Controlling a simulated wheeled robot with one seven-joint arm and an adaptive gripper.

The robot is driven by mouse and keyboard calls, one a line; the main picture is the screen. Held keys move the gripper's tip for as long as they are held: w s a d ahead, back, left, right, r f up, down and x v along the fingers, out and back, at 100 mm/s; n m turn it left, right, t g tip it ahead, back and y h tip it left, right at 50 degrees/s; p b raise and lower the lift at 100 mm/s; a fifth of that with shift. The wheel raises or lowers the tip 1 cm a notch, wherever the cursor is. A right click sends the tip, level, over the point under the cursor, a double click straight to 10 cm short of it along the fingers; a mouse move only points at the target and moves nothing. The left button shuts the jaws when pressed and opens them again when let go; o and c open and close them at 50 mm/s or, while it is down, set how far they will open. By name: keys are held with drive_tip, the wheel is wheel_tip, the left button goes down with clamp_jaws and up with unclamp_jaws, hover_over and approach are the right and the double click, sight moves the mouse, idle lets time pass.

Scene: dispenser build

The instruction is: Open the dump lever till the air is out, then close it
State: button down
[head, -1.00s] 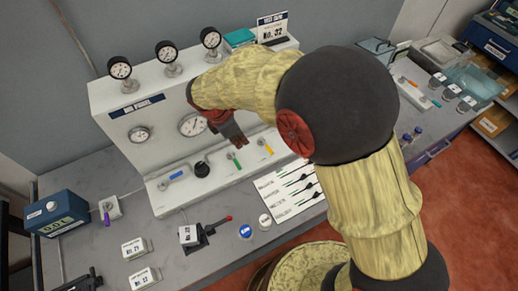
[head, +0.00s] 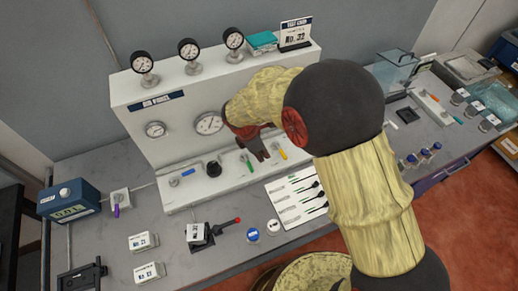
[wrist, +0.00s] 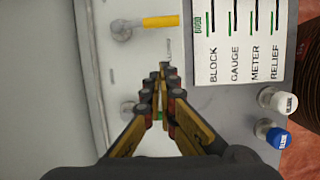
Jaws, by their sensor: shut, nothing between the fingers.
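The panel base carries levers with blue (head: 182,173), green (head: 249,165) and yellow (head: 282,154) handles, plus a black knob (head: 214,168). I cannot read which lever is the dump lever. My gripper (head: 262,157) is shut and empty, in front of the panel between the green and yellow handles. In the wrist view my fingertips (wrist: 163,70) meet below the yellow handle (wrist: 160,22), apart from it. My fingers mostly hide the green handle (wrist: 161,115). A large gauge (head: 208,123) and a small gauge (head: 156,130) are on the panel face; their needles are too small to read.
Three gauges stand on the panel top, including one at the left (head: 143,64). A card with several printed rows (head: 294,198) lies right of the levers. A blue display box (head: 68,201) is at left.

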sight(281, 150)
drive_tip(key=shift+w+d+f, duration=0.25)
drive_tip(key=shift+d, duration=0.4)
drive_tip(key=shift+w+d+f, duration=0.25)
drive_tip(key=shift+w+d, duration=0.05)
drive_tip(key=shift+d, duration=0.3)
drive_tip(key=shift+w+d+f, duration=0.25)
drive_tip(key=shift+d, duration=0.4)
drive_tip(key=shift+d+n+p, duration=0.25)
drive_tip(key=shift+n+p, duration=0.1)
drive_tip(key=shift+n, duration=0.05)
